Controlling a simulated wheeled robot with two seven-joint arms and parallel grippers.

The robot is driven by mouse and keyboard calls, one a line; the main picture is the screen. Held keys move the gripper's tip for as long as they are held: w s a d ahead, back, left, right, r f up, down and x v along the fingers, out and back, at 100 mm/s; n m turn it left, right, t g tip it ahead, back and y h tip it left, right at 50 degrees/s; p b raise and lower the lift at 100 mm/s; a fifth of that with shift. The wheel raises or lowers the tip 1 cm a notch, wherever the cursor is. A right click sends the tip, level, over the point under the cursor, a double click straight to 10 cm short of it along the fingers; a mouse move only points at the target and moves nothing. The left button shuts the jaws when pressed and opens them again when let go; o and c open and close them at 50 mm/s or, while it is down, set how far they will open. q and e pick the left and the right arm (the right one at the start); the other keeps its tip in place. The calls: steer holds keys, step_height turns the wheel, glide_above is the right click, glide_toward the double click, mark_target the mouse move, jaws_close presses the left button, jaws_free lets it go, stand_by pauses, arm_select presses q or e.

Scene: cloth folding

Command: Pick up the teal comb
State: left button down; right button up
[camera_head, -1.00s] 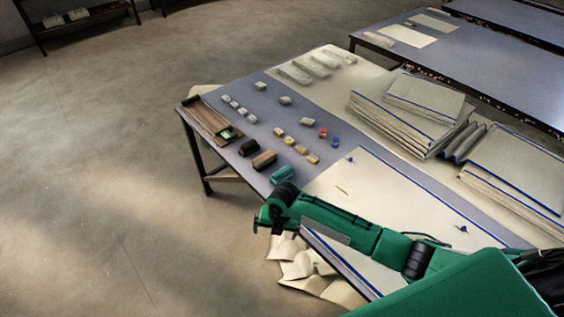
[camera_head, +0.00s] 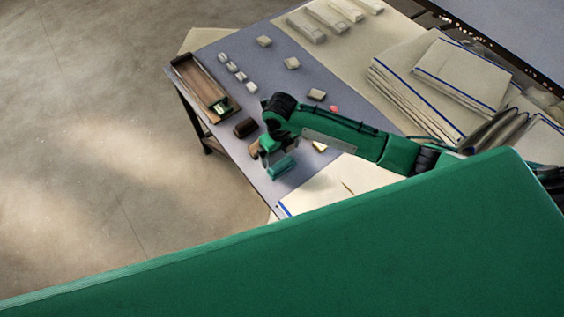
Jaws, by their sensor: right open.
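The teal comb (camera_head: 283,168) looks like a small teal block. It lies on the grey-blue table (camera_head: 228,98) near its front left edge. My right arm reaches in from the right, above the table. My right gripper (camera_head: 265,158) points down beside the comb, just to its left in the picture, and is open. I cannot tell whether a finger touches the comb. The fingers are small and partly dark here. My left gripper is out of view.
A dark brown block (camera_head: 245,127) and a partly hidden brown block (camera_head: 254,147) lie close to my right gripper. A wooden tray (camera_head: 193,83) stands at the table's left edge. Several pale blocks lie behind. Folded cloth stacks (camera_head: 462,72) are at right.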

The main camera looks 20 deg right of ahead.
mark_target(280, 162)
step_height(280, 162, down, 3)
steer(key=shift+w, duration=0.1)
steer(key=shift+f+p, duration=0.4)
steer(key=shift+f, duration=0.35)
step_height(280, 162, down, 4)
steer(key=shift+p, duration=0.7)
steer(key=shift+f, duration=0.3)
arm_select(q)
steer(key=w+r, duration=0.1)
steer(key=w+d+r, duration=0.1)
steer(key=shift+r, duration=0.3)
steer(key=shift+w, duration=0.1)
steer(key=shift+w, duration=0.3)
arm_select(e)
steer(key=c, duration=0.7)
